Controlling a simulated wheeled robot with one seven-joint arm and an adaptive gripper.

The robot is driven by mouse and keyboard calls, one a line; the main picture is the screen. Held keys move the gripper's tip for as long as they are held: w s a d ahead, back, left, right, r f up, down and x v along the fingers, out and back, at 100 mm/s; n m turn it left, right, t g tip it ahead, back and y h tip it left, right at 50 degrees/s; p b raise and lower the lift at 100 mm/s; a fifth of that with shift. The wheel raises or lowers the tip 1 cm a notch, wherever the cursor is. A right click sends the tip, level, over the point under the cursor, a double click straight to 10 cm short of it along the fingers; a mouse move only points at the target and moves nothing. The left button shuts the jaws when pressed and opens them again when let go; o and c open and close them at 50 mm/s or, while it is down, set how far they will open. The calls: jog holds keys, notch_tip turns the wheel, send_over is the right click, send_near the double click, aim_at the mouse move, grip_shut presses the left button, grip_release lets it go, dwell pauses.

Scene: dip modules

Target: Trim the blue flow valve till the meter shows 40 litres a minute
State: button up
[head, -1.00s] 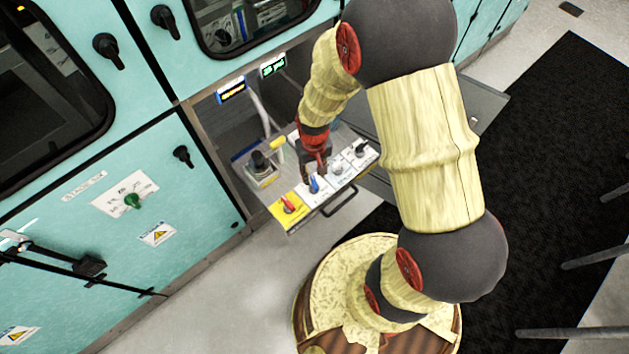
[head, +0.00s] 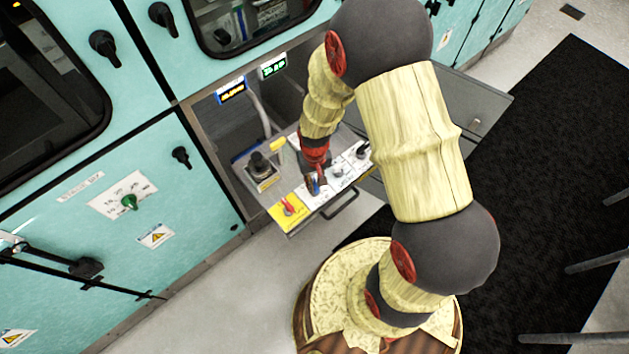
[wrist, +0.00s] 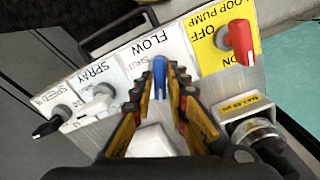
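The blue flow valve (wrist: 160,78) is a blue lever handle on a white plate marked FLOW in the wrist view. Its handle points roughly along my fingers. My gripper (wrist: 161,80) has one fingertip on each side of the handle, with the fingers apart; whether they touch it is unclear. In the head view my gripper (head: 315,182) is down at the panel and mostly covers the valve. Two lit displays stand behind the panel, one blue-framed with orange digits (head: 231,90) and one with green digits (head: 272,66). Neither can be read, and which is the flow meter is unclear.
The red loop pump switch (wrist: 240,40) on a yellow plate is beside the valve. On the other side are the white spray knob (wrist: 97,103) and black speed knob (wrist: 52,124). A drawer handle (head: 340,204) runs along the front.

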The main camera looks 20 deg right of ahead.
aim_at(314, 183)
grip_shut()
jog(key=shift+n+p, duration=0.6)
jog(key=shift+n, duration=0.4)
jog(key=shift+o, duration=2)
grip_release()
jog(key=shift+o, duration=0.3)
jog(key=shift+r, duration=0.1)
notch_tip(314, 183, up, 12)
